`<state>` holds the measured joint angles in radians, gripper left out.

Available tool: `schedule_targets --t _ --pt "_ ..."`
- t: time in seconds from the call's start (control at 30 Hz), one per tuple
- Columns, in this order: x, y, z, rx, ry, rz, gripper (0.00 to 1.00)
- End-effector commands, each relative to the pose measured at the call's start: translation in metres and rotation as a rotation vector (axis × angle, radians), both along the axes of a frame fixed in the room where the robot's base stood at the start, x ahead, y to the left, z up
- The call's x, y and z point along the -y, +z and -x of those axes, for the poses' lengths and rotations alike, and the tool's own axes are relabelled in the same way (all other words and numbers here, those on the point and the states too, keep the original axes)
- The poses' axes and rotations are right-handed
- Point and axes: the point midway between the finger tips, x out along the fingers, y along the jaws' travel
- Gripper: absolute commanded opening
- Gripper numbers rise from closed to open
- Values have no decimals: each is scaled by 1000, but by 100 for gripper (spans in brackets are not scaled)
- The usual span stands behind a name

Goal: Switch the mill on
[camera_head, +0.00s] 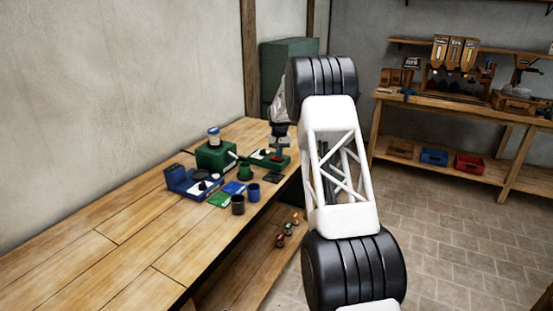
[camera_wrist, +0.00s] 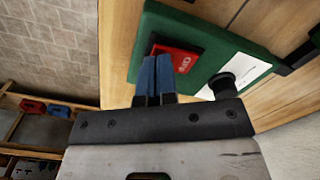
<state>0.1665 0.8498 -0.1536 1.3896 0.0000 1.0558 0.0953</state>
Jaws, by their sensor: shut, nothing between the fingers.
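A green panel (camera_wrist: 212,52) lies on the wooden bench and carries a red switch (camera_wrist: 184,58) with pale lettering, a white label and a round black knob (camera_wrist: 222,83). In the head view this panel (camera_head: 258,157) sits near the bench's right edge, beside a green machine (camera_head: 214,153) with a jar on top, which may be the mill. My gripper (camera_wrist: 155,62) is shut and empty, its blue fingers side by side at the red switch, covering its left part. I cannot tell whether the fingertips touch it. In the head view my gripper (camera_head: 277,150) is over the panel.
A blue device (camera_head: 192,184) with a dial, green and blue cards, and several cups, including a dark one (camera_head: 238,205), stand close by on the bench (camera_head: 110,245). The bench's near left is clear. Shelves with coloured bins (camera_head: 434,156) stand at the back right.

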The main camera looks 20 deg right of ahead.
Motion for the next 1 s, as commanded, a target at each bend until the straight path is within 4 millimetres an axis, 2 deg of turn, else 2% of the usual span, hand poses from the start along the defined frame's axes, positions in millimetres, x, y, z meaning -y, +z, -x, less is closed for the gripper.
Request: schedule_targets --t 0.73,1.0 --pt "0 -9 0 -1 0 0 0" --pt "0 -5 0 -1 0 0 0"
